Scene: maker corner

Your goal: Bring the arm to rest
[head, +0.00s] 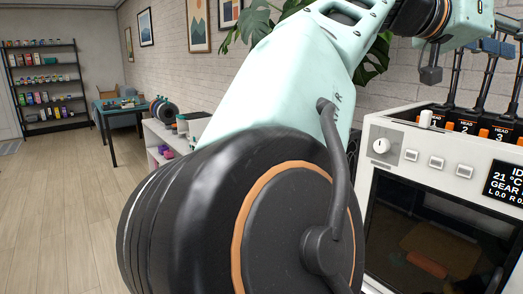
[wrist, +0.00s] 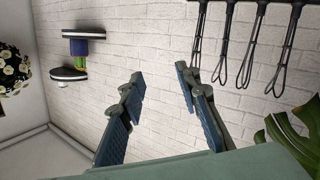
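My gripper (wrist: 160,82) shows in the wrist view with its two blue-padded fingers spread apart. Nothing is between them, and a white brick wall lies behind. In the head view my arm is raised and fills the middle of the picture. Its far end bends to the right at the top. Part of my gripper (head: 494,46) shows there near the right edge, above the white machine (head: 408,172); whether it touches anything is unclear in that view.
The machine has a knob, buttons and a dark window. A potted plant (head: 262,32) stands behind my arm, and leaves (wrist: 291,137) show near my gripper. Several whisk-like tools (wrist: 250,52) hang by the wall. Floor (head: 55,215) at left is open, before a shelf (head: 47,85) and table (head: 108,124).

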